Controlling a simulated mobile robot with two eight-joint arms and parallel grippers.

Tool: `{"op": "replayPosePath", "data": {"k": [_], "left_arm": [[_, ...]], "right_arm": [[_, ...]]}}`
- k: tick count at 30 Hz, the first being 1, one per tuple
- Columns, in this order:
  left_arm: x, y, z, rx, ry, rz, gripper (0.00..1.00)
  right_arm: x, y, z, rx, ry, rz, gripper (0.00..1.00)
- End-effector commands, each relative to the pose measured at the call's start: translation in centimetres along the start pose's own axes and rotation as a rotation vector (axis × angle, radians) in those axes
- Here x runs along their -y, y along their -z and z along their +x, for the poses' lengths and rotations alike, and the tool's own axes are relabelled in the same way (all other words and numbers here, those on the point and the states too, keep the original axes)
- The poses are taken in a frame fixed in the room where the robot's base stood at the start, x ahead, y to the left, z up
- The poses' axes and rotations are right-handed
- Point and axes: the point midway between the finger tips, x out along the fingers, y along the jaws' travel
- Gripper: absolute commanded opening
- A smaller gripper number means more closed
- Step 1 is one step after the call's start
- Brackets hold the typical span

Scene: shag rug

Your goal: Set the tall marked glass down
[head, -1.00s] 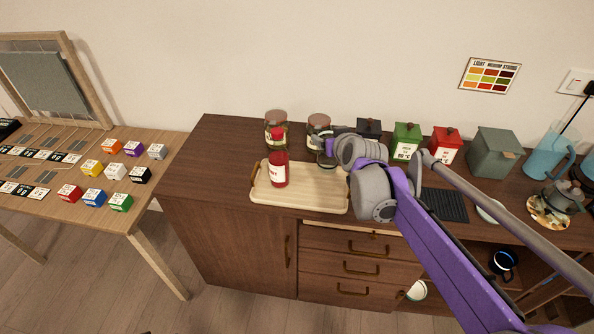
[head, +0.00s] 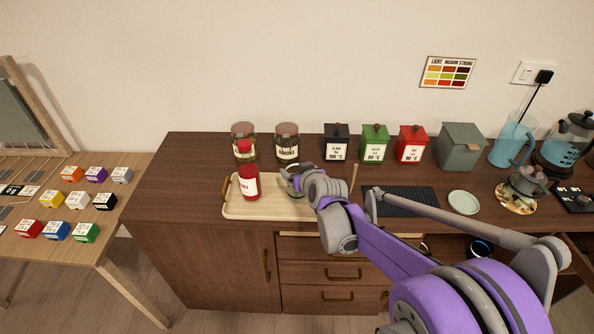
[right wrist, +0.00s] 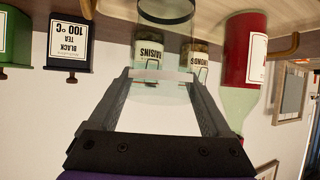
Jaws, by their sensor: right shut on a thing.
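My right gripper (right wrist: 165,80) is shut around a clear glass (right wrist: 163,52) with a dark band, which fills the middle of the upside-down right wrist view. In the head view the right gripper (head: 298,181) and the partly hidden glass (head: 291,186) are at the right part of the cream tray (head: 282,209). I cannot tell whether the glass touches the tray. Its scale marks are not readable. A red bottle (head: 249,185) with a white label stands on the tray to the left; it also shows in the right wrist view (right wrist: 244,65). My left gripper is out of view.
Two lidded jars (head: 287,147) stand behind the tray. Black (head: 337,143), green (head: 375,146) and red (head: 411,146) tea tins stand to their right. A dark ribbed mat (head: 405,201) and pale saucer (head: 463,202) lie further right. The tray's front middle is clear.

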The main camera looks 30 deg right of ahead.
Motion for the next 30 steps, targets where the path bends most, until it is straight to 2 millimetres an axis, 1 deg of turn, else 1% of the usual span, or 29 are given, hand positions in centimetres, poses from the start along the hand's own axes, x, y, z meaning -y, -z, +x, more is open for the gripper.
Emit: {"op": "replayPosePath", "data": {"k": [3, 7, 8, 10, 11, 17, 20, 23, 25, 30], "left_arm": [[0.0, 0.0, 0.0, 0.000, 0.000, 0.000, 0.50], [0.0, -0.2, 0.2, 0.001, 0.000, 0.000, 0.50], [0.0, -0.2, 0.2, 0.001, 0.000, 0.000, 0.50], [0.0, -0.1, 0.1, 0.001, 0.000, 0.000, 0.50], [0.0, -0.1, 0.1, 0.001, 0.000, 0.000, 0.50], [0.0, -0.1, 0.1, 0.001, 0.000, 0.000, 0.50], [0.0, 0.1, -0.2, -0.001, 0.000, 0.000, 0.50], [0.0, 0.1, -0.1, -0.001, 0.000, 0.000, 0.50], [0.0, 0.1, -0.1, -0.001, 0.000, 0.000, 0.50], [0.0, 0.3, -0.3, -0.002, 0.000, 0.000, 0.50]], "right_arm": [[0.0, 0.1, 0.0, -0.001, 0.000, 0.000, 0.00], [0.0, -0.3, 0.1, 0.000, 0.000, 0.000, 0.00], [0.0, -0.3, 0.1, 0.000, 0.000, 0.000, 0.86], [0.0, -0.2, 0.1, 0.000, 0.000, 0.000, 0.99], [0.0, -0.2, 0.1, 0.000, 0.000, 0.000, 1.00], [0.0, -0.1, 0.1, 0.000, 0.000, 0.000, 1.00], [0.0, 0.3, -0.1, -0.001, 0.000, 0.000, 1.00], [0.0, 0.1, -1.1, 0.000, 0.000, 0.001, 1.00], [0.0, 0.1, -2.1, -0.001, 0.000, 0.001, 1.00], [0.0, 0.1, -5.4, 0.000, -0.001, 0.001, 1.00]]}}
